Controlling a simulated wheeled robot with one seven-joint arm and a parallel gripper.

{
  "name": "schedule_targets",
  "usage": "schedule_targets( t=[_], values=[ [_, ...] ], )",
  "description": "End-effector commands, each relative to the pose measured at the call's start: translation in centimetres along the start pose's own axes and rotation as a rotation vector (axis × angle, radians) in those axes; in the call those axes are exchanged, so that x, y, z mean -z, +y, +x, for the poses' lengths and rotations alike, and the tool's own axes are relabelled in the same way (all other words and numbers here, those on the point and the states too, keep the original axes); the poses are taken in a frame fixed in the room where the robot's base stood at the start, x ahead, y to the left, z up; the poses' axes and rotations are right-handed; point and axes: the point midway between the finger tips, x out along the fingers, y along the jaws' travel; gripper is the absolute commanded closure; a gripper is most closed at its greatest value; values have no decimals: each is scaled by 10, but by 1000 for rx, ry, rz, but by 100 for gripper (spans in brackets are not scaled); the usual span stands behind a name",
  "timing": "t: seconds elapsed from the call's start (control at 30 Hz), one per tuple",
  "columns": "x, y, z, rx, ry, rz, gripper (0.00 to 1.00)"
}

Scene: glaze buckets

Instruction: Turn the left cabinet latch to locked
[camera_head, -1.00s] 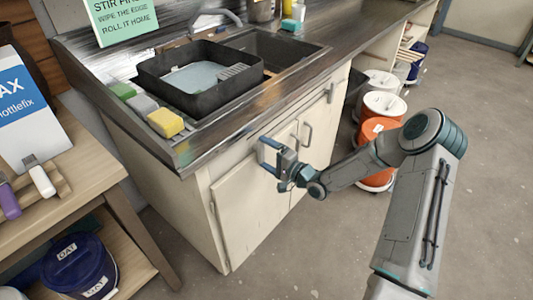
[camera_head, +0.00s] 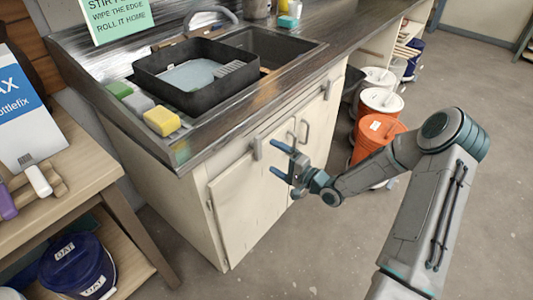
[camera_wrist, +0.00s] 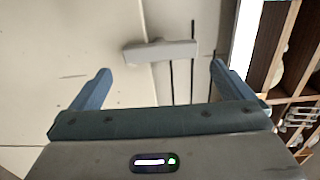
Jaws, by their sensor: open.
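The left cabinet latch (camera_head: 257,148) is a small light grey bar at the top of the left door (camera_head: 248,205), just under the counter edge. It looks upright in the head view. In the wrist view the latch (camera_wrist: 160,51) lies across the picture, beyond and between the two fingers. My gripper (camera_head: 281,160) is open and empty, to the right of the latch in the head view, and apart from it. Its blue fingers sit one above the other there. My gripper (camera_wrist: 155,88) also shows in the wrist view, with a finger on each side.
A similar latch (camera_head: 327,90) is farther right, and upright door handles (camera_head: 306,130) stand between the latches. The counter edge (camera_head: 225,140) overhangs the doors. An orange bucket (camera_head: 372,138) stands behind my arm. Floor in front of the cabinet is clear.

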Motion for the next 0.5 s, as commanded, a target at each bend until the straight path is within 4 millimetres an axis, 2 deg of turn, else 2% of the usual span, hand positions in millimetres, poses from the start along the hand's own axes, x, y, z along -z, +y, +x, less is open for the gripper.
schedule_targets(
  t=[0.03, 0.1, 0.23, 0.33, 0.5],
  values=[
    [2, 0, -14, -2, 4, 1, 0],
    [1, 0, -30, -1, 4, 1, 0],
    [1, 0, -56, -1, 4, 2, 0],
    [1, 0, -70, -1, 3, 1, 0],
    [0, 0, -82, -1, 1, 1, 0]
  ],
)
